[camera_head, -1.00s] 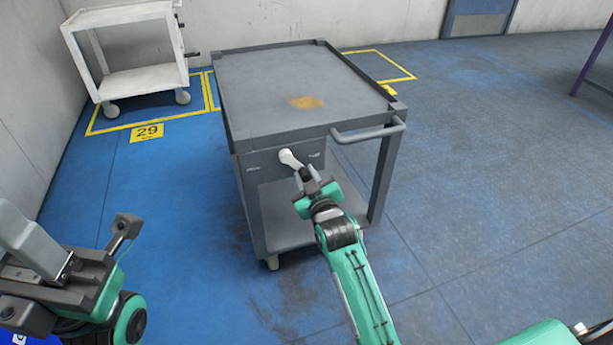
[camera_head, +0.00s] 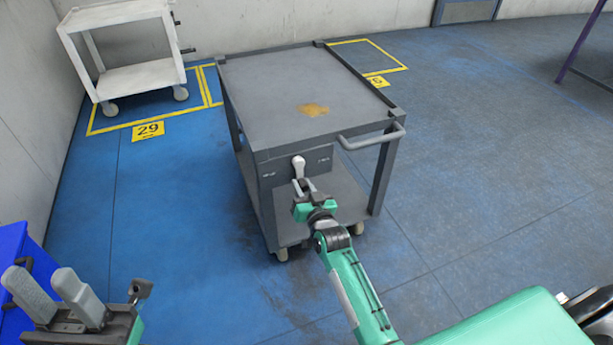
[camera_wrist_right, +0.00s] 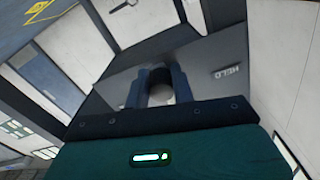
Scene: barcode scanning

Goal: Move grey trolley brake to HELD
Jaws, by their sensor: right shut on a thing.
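The grey trolley (camera_head: 300,95) stands in the middle of the head view. Its white brake lever (camera_head: 298,164) sits on the front panel and hangs about straight down, between two small labels too small to read there. My right gripper (camera_head: 302,184) is shut on the lever's lower end. In the right wrist view, its dark fingers (camera_wrist_right: 158,88) close around the pale lever end, and the word HELD (camera_wrist_right: 227,74) appears inverted on the panel, right of the fingers. My left gripper (camera_head: 40,280) is at the lower left, fingers apart and empty, away from the trolley.
A white trolley (camera_head: 130,75) stands at the back left by the wall, near a yellow floor sign 29 (camera_head: 148,130). A blue object (camera_head: 15,250) shows at the left edge. A purple post (camera_head: 575,50) is at the right. The blue floor around the grey trolley is clear.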

